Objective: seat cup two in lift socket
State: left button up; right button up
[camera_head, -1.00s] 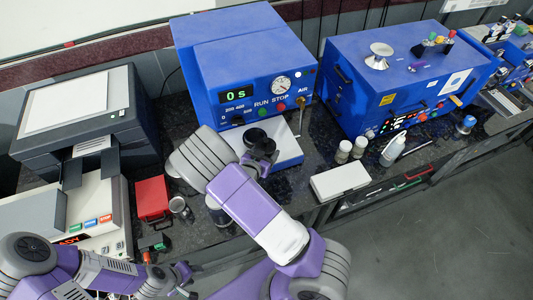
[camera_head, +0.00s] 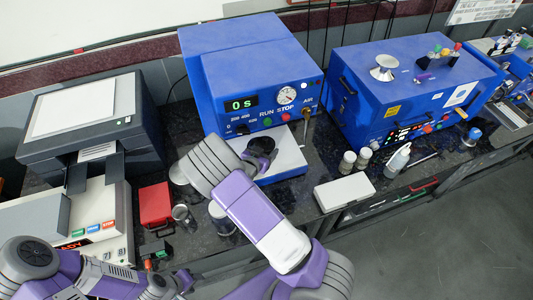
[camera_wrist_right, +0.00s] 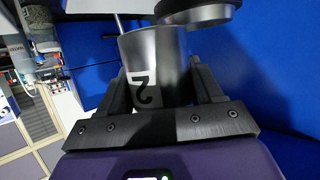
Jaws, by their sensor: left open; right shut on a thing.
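Cup two (camera_wrist_right: 158,65) is a metal cup with a black 2 on a white label. My right gripper (camera_wrist_right: 155,85) is shut on it. In the head view my right gripper (camera_head: 262,162) is over the white base of the blue machine (camera_head: 283,160), and my arm hides most of the cup. A dark round disc (camera_wrist_right: 200,12) with a metal rim is close to the cup's far end in the wrist view; I cannot tell if they touch. I cannot make out the lift socket for certain. My left gripper (camera_head: 184,281) is open and empty at the lower left.
The blue machine (camera_head: 255,70) shows 0 s on its display. Several small containers and a white box (camera_head: 344,192) are to the right. A red box (camera_head: 155,204) and two metal cups (camera_head: 221,216) are to the left. A second blue machine (camera_head: 405,85) stands right.

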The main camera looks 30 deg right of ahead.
jog(key=shift+w+d, duration=0.3)
jog(key=shift+w, duration=0.9)
jog(key=shift+w+d, duration=0.3)
jog(key=shift+w, duration=0.9)
jog(key=shift+w+d, duration=0.3)
jog(key=shift+w, duration=0.9)
jog(key=shift+f+b, duration=0.55)
jog(key=shift+f, duration=0.1)
jog(key=o, duration=1.4)
jog(key=shift+a+f, duration=0.1)
jog(key=v, duration=0.7)
jog(key=shift+s+a, duration=0.15)
jog(key=shift+a, duration=0.05)
